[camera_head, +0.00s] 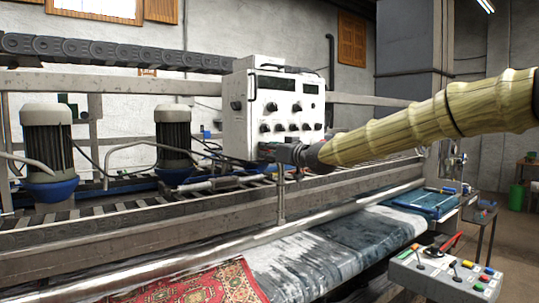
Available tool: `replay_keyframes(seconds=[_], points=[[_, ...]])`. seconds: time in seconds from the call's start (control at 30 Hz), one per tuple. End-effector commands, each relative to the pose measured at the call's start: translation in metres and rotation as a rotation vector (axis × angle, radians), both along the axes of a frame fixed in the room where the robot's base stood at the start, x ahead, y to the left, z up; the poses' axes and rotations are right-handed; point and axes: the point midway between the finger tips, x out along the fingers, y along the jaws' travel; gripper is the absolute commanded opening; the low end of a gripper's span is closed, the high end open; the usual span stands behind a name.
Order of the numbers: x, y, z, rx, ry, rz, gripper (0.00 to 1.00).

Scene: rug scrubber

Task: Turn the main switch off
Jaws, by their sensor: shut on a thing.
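The white control box (255,122) stands above the machine's rail, with dark displays and several black knobs (279,127) on its front. My gripper (270,152) is at the lower front of this box, at the end of my arm in its yellowish sleeve, which reaches in from the right. Its jaws are small and dark here and are shut on a small part at the box's bottom edge, which looks like the main switch. The gripper mostly hides that part, so I cannot tell its position.
A long metal rail (150,215) runs in front of the box. Two motors with blue bases (48,145) stand left. A red patterned rug (190,285) and a grey-blue one (330,245) lie below. A separate panel with levers (445,275) is at lower right.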

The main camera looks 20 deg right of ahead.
Motion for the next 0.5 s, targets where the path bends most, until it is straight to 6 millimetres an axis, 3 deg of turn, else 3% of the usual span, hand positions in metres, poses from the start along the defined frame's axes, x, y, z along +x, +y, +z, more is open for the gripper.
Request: replay_keyframes(seconds=[0.5], points=[[0.0001, -0.0008, -0.0022, -0.060, -0.019, -0.001, 0.03]])
